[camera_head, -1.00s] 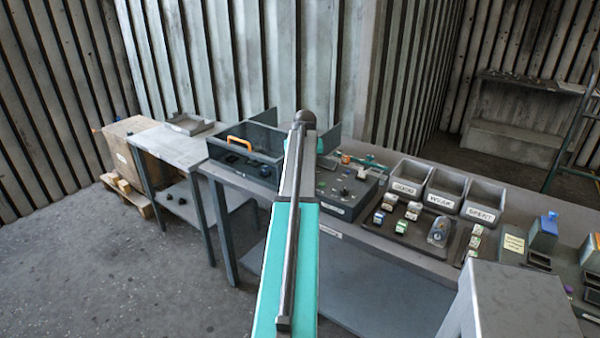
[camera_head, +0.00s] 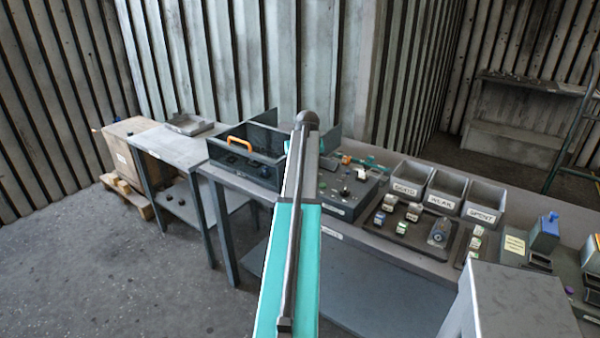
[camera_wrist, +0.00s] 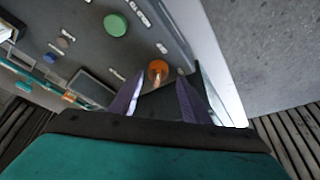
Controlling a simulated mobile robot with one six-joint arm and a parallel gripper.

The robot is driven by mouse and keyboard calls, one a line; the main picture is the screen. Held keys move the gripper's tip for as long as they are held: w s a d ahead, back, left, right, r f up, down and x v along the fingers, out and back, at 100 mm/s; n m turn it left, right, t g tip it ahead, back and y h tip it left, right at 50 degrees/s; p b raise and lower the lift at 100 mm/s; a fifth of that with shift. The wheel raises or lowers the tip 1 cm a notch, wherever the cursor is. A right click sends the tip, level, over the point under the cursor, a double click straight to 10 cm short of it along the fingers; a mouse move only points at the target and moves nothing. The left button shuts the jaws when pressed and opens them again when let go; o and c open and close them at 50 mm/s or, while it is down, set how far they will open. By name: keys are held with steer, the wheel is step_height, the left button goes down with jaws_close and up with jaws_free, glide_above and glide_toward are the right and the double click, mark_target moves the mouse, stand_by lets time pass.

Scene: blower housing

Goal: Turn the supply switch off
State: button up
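The control panel (camera_head: 338,207) is a grey box on the bench, partly hidden behind my arm in the head view. I cannot tell for certain which control is the supply switch. My gripper (camera_wrist: 160,78) is open, its two fingers apart, with the orange knob just beyond the gap between their tips. I see no contact with the knob. The head view hides the gripper behind my arm.
A dark open-topped housing with an orange handle (camera_head: 240,142) stands left of the panel. Labelled grey bins (camera_head: 443,190) and a tray of small parts (camera_head: 400,232) are to the right. In the wrist view, a pale edge (camera_wrist: 212,60) borders the panel, with floor beyond.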

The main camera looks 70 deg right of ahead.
steer(key=shift+s, duration=0.1)
steer(key=shift+v, duration=0.9)
steer(key=b+v, duration=0.2)
steer(key=v, duration=1)
steer(key=shift+b, duration=0.4)
steer(key=shift+d, duration=0.1)
